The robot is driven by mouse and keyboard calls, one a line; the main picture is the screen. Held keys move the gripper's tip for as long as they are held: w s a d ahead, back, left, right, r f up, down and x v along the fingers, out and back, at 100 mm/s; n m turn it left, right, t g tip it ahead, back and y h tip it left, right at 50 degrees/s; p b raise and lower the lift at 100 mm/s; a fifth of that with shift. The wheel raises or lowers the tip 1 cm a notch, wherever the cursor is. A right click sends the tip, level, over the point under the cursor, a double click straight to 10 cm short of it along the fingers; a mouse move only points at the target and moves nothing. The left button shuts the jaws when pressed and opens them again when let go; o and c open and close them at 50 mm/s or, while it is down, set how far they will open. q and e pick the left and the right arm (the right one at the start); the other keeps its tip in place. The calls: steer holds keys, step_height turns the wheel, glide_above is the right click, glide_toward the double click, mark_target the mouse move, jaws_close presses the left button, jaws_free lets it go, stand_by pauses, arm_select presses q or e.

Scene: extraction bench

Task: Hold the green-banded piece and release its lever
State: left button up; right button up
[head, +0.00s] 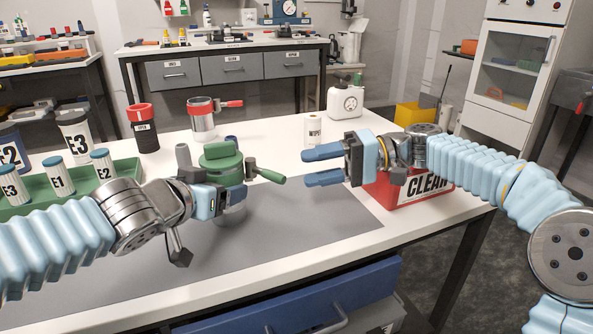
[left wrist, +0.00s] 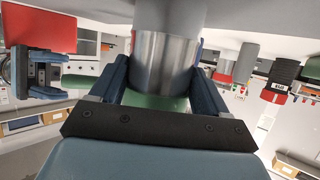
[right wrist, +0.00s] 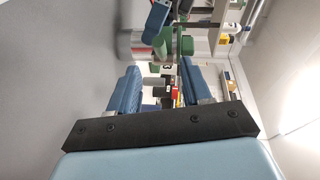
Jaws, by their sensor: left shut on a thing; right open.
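The green-banded piece (head: 222,162) is a metal cylinder with a wide green band near its top. It stands upright over the grey mat. Its lever (head: 268,175) has a green handle and sticks out to the right. My left gripper (head: 225,200) is shut on the metal body below the band; in the left wrist view the bare metal cylinder (left wrist: 163,65) sits between the fingers. My right gripper (head: 308,168) is open and empty, to the right of the lever tip and apart from it. The right wrist view shows green parts of the piece (right wrist: 161,45) beyond the fingers.
A red box marked CLEAN (head: 382,196) stands right under my right arm. A red-banded piece (head: 203,122), a black container (head: 142,130), a wipes roll (head: 312,132) and a white gauge canister (head: 345,103) stand behind. A green tray (head: 128,172) holds labelled vials. The grey mat (head: 320,235) is clear in front.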

steer(key=shift+d, duration=0.35)
steer(key=shift+c, duration=0.2)
steer(key=shift+a+r, duration=0.1)
steer(key=shift+c, duration=1.1)
steer(key=s+a+r+n+h, duration=0.1)
steer(key=s+h, duration=0.1)
steer(key=s+a+r+n+g+h, duration=0.1)
steer(key=a+n+h, duration=0.1)
steer(key=shift+s+a+r, duration=0.15)
steer(key=shift+s+r, duration=0.2)
jaws_close()
steer(key=s+a+r+n+t+h, duration=0.4)
steer(key=s+a+r+t+h, duration=0.35)
steer(key=r+h, duration=0.4)
glide_toward(267, 177)
step_height(267, 177, down, 4)
steer(key=a, duration=0.3)
steer(key=shift+w+d+f+t, duration=0.2)
steer(key=shift+w+d+f, duration=0.15)
steer(key=shift+w+d, duration=0.2)
steer(key=shift+w+d+f+t, duration=0.15)
steer(key=shift+w+d+f, duration=0.15)
steer(key=shift+w+d, duration=0.25)
